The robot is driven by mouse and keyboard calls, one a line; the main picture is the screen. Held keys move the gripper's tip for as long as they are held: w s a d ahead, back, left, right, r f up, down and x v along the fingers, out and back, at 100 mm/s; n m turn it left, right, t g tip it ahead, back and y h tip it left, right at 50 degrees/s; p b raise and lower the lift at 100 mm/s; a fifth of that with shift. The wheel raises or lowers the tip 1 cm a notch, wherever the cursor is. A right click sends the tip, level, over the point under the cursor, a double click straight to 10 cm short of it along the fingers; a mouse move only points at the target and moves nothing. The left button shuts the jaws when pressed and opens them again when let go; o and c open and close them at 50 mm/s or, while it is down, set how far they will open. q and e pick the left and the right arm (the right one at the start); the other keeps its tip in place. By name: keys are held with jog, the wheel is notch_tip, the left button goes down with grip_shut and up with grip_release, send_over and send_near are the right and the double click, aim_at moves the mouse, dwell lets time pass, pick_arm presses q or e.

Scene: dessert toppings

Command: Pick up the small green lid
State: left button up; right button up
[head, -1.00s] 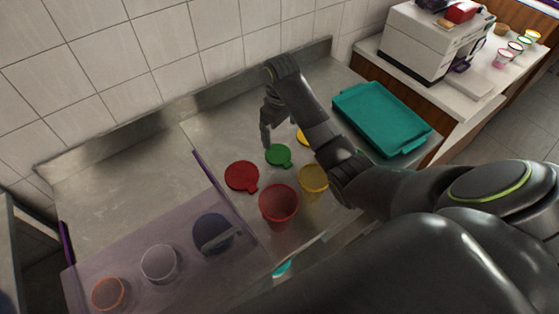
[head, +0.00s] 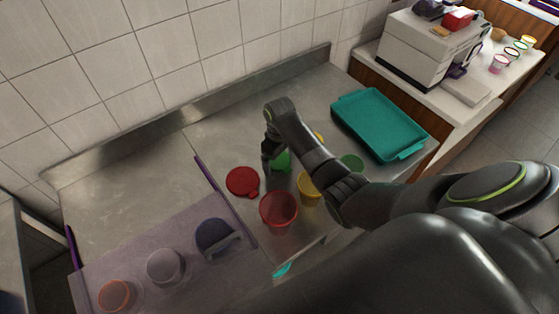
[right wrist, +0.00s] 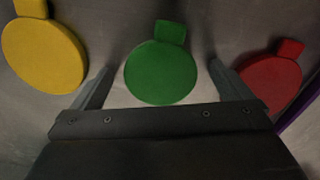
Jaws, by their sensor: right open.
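The small green lid (head: 284,161) is a round disc with a tab, flat on the steel counter, partly hidden by my right gripper in the head view. In the right wrist view the whole green lid (right wrist: 160,72) shows between the fingers, its tab pointing away. My right gripper (right wrist: 160,82) is open, with one finger on each side of the lid and a visible gap to each. In the head view my right gripper (head: 270,155) is low over the counter at the lid. My left gripper is not in view.
A red lid (head: 241,181) and a partly hidden yellow lid (head: 319,137) flank the green one. Red (head: 278,211), yellow (head: 308,188) and green (head: 352,162) cups stand nearby. A teal tray (head: 380,122) is at right, a translucent purple cover (head: 140,240) at lower left.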

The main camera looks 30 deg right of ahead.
jog(key=c, duration=1.1)
jog(key=shift+o, duration=0.2)
jog(key=shift+r, duration=0.15)
